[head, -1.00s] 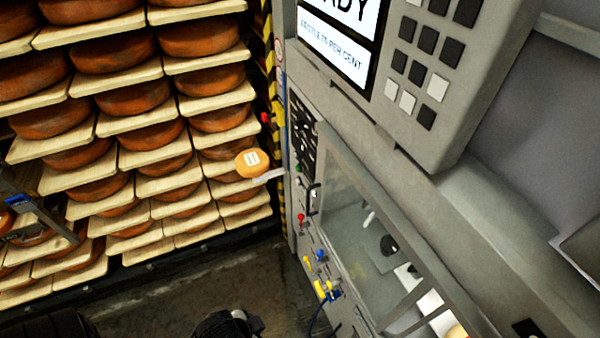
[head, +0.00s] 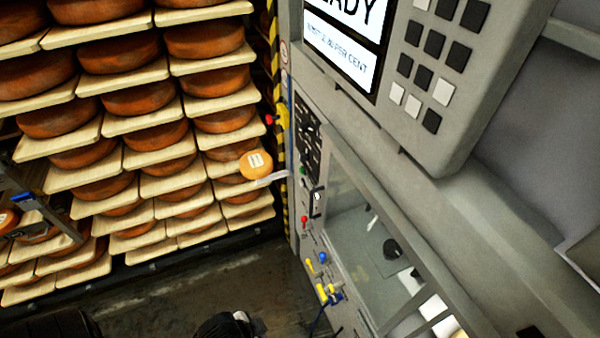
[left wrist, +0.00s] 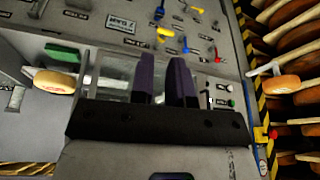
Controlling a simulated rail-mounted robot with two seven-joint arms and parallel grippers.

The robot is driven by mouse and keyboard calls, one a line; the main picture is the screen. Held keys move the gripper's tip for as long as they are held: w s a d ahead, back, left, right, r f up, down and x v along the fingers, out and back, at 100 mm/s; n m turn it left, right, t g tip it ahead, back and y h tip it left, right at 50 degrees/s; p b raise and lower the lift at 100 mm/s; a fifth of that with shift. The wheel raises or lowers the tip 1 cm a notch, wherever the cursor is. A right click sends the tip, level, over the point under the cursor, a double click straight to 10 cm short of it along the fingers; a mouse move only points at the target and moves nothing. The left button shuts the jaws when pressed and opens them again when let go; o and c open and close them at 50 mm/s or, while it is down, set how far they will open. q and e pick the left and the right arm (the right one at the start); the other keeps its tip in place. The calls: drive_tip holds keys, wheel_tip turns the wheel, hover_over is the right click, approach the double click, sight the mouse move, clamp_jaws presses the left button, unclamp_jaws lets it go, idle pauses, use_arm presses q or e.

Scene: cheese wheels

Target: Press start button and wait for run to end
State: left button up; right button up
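The grey machine (head: 440,215) fills the right of the head view. Its screen (head: 345,25) ends in "ADY" on top, with a smaller blurred line ending in "PER CENT" below. A green button (head: 302,171) and a red button (head: 305,220) sit on its narrow side panel; I cannot read which is start. In the left wrist view the green button (left wrist: 231,103) is right of my left gripper (left wrist: 168,62). Its two dark fingers are slightly apart with nothing visible between them. They point at the machine's front; contact cannot be told. My right gripper is not in view.
Cheese racks (head: 150,135) stand at the left. One pale orange cheese (head: 256,165) with a label rests on a small support beside the panel.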

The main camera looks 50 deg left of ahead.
use_arm(q)
clamp_jaws()
idle(0.7)
idle(0.3)
